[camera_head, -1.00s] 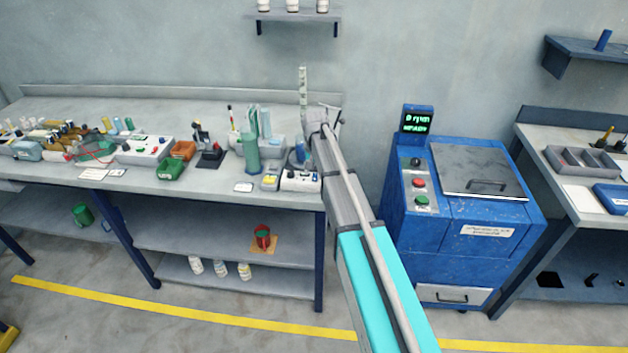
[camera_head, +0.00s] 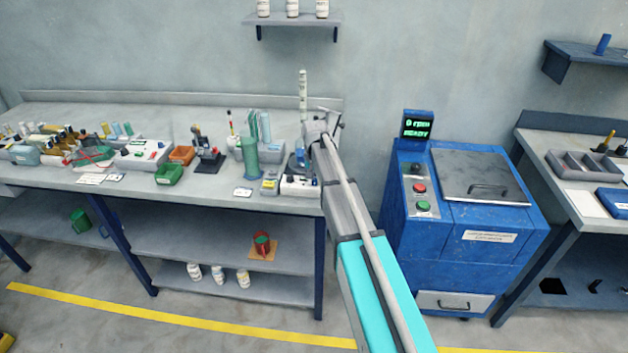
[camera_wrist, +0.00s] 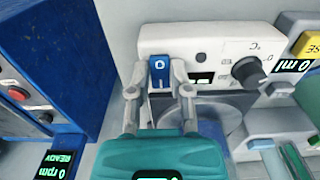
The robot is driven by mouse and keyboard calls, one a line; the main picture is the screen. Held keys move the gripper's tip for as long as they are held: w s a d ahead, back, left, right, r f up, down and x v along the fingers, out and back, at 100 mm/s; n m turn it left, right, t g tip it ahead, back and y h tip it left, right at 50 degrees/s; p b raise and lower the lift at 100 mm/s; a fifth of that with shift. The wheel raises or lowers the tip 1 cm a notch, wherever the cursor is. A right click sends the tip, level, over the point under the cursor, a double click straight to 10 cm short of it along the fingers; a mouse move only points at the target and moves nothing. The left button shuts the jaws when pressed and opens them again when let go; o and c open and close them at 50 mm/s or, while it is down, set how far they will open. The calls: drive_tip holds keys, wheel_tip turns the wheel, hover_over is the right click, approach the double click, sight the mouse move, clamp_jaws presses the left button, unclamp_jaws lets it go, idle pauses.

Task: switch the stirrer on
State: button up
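The stirrer (camera_wrist: 210,45) is a white box at the top middle of the wrist view. Its front has a blue switch (camera_wrist: 159,70) with a light mark, a small dark display (camera_wrist: 200,78) and a black knob (camera_wrist: 249,71). My gripper (camera_wrist: 160,75) has its two grey fingertips on either side of the blue switch, spread apart. Whether they touch it I cannot tell. In the head view the stirrer (camera_head: 298,188) stands at the right end of the left bench, partly behind my arm. My fingertips are hidden there.
A blue machine (camera_head: 465,210) with a "0 rpm READY" display (camera_head: 417,125) stands right of the bench (camera_head: 200,197). A green cylinder (camera_head: 250,155), racks and trays crowd the bench.

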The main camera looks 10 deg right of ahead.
clamp_jaws()
drive_tip(key=shift+w, duration=0.1)
drive_tip(key=shift+w+f+g+y+b, duration=0.15)
drive_tip(key=shift+g+y+b, duration=0.1)
drive_tip(key=shift+g, duration=0.5)
drive_tip(key=shift+w+r+g+y+b, duration=0.15)
drive_tip(key=shift+g+y, duration=0.1)
drive_tip(key=shift+g, duration=0.5)
drive_tip(key=shift+d+g, duration=0.1)
drive_tip(key=shift+g, duration=0.4)
drive_tip(key=shift+b, duration=0.3)
drive_tip(key=shift+s, duration=0.1)
